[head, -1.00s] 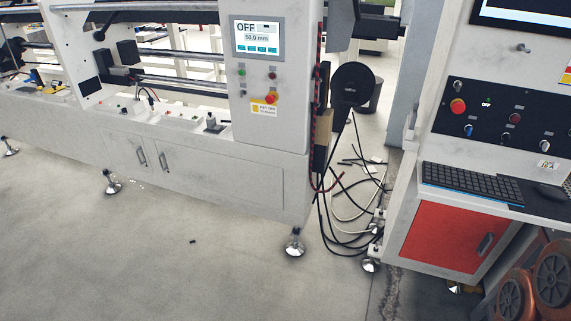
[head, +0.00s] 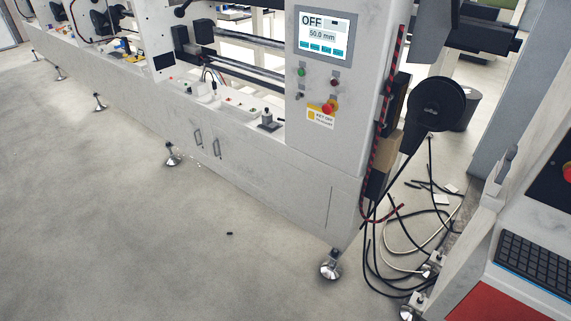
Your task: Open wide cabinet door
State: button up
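The long white machine has a low front panel with two dark handles side by side. The wide cabinet door (head: 265,182) appears to be the panel to the right of them, and it looks shut and flush. Its handle (head: 217,148) is the right one of the pair. The other handle (head: 198,138) is on the narrower panel to the left. My gripper is not in view.
Open concrete floor (head: 130,240) lies before the machine, with a small dark bit (head: 229,234) on it. Levelling feet (head: 330,269) stick out at the base. Loose cables (head: 385,250) lie at right, beside a desk with a keyboard (head: 535,265).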

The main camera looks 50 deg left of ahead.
aim_at(308, 195)
jog(key=i, duration=0.8)
jog(key=u, duration=2.5)
jog(key=i, duration=0.85)
jog(key=u, duration=0.8)
jog(key=i, duration=1.95)
jog(key=u, duration=0.5)
